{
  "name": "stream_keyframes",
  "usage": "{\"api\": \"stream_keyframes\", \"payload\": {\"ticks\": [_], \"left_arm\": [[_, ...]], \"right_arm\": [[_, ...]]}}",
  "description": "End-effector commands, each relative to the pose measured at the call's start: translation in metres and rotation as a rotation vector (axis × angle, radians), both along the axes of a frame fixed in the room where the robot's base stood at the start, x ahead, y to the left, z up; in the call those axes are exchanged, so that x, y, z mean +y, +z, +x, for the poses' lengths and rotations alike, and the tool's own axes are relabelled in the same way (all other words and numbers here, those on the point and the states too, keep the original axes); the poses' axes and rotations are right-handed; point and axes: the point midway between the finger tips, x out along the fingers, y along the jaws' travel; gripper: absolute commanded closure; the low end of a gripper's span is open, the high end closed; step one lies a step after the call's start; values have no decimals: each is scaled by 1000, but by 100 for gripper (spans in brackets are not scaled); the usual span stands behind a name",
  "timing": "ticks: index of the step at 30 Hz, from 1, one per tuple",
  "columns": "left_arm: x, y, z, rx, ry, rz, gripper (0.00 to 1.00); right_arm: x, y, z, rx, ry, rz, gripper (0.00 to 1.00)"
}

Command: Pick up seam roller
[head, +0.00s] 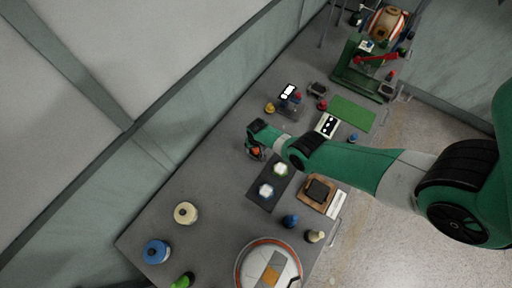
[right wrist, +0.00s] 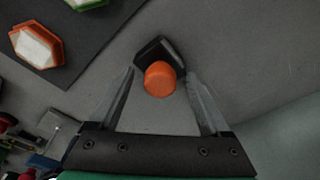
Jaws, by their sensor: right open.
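The seam roller shows in the right wrist view as an orange rounded part (right wrist: 160,79) with a dark angular part behind it. In the head view a bit of its orange (head: 256,152) shows beside my right gripper (head: 257,147), near the table's back edge. My right gripper (right wrist: 160,88) is open, with one finger on each side of the seam roller. Bare grey gaps show between the orange part and both fingers. My left gripper is not in view.
A dark mat (head: 257,196) with rimmed pale pieces lies close by. A brown block (head: 318,191), a blue knob (head: 290,221), a round white-and-red device (head: 268,268) and a blue jar (head: 156,251) stand on the table. A green press (head: 365,70) is at the far end.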

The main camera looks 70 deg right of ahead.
Motion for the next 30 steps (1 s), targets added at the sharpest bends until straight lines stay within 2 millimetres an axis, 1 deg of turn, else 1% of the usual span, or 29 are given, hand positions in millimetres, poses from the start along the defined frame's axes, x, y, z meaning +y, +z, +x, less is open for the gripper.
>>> {"api": "stream_keyframes", "payload": {"ticks": [3, 5, 6, 11, 15, 16, 17, 26, 30], "left_arm": [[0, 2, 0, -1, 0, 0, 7], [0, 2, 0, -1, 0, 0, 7], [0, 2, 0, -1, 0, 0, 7], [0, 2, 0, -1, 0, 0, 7], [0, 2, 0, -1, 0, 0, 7], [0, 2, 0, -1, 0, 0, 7], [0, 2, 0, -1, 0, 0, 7], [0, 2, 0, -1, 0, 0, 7], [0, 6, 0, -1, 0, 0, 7]], "right_arm": [[0, 2, 0, 0, 0, 0, 19], [0, 2, 0, 0, 0, 0, 30], [0, 2, 0, 0, 0, 0, 37], [0, 2, 0, 0, 0, 0, 66], [0, 2, 0, 0, 0, 0, 91], [0, 2, 0, 0, 0, 0, 97], [0, 2, 0, 0, 0, 0, 100], [0, 2, 0, 0, 0, 0, 100], [0, 6, 0, 0, 0, 0, 100]]}}
